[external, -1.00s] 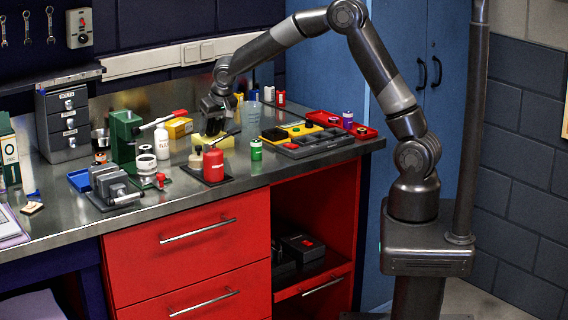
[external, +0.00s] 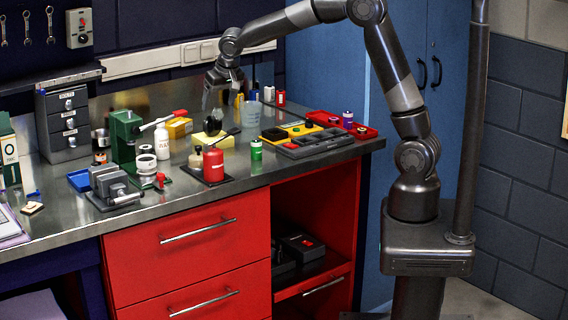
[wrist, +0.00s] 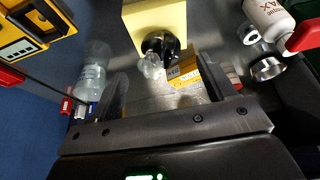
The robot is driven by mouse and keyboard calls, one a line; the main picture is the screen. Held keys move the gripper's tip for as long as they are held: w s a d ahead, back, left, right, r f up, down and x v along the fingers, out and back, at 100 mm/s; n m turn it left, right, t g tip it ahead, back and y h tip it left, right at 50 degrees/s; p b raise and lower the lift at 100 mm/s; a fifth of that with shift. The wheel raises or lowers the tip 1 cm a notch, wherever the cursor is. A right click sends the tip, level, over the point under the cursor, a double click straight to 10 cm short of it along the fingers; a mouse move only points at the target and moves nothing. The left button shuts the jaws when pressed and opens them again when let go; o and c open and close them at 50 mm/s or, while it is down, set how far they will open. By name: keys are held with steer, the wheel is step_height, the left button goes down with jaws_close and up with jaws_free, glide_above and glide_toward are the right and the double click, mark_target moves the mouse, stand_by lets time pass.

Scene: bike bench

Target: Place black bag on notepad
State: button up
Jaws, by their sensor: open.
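A small black rounded thing, which I take as the black bag (external: 212,129), rests on the yellow notepad block (external: 208,141) in the external view. In the wrist view the black bag (wrist: 166,43) shows at the near edge of the notepad (wrist: 153,18), with a clear, shiny bit beside it. How much of it is supported by the notepad is hard to tell. My gripper (external: 215,99) is open and empty, above the bag and apart from it. Its two spread fingers (wrist: 164,88) show in the wrist view with nothing between them.
A white bottle (external: 161,141) and green press (external: 124,137) stand to the left. A clear beaker (external: 251,113) and yellow-black organizer (external: 290,132) are to the right. The front-left bench is fairly clear.

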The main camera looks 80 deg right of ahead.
steer(key=s+a+r+n, duration=0.2)
steer(key=s+a+r, duration=0.15)
steer(key=s, duration=0.25)
steer(key=s+a+r+n+t+y, duration=0.1)
steer(key=s+a+r, duration=0.1)
steer(key=s+a, duration=0.3)
steer(key=s+a+r+n, duration=0.2)
steer(key=s+r, duration=0.1)
steer(key=s, duration=0.4)
steer(key=s+a+f+n+y, duration=0.1)
steer(key=s+a+f+n, duration=0.1)
steer(key=s, duration=0.6)
steer(key=s+a+f+n+t+y, duration=0.1)
steer(key=s+a, duration=0.3)
steer(key=s, duration=0.4)
steer(key=shift+s+f+n, duration=0.35)
steer(key=shift+f+n, duration=0.15)
steer(key=shift+f, duration=0.2)
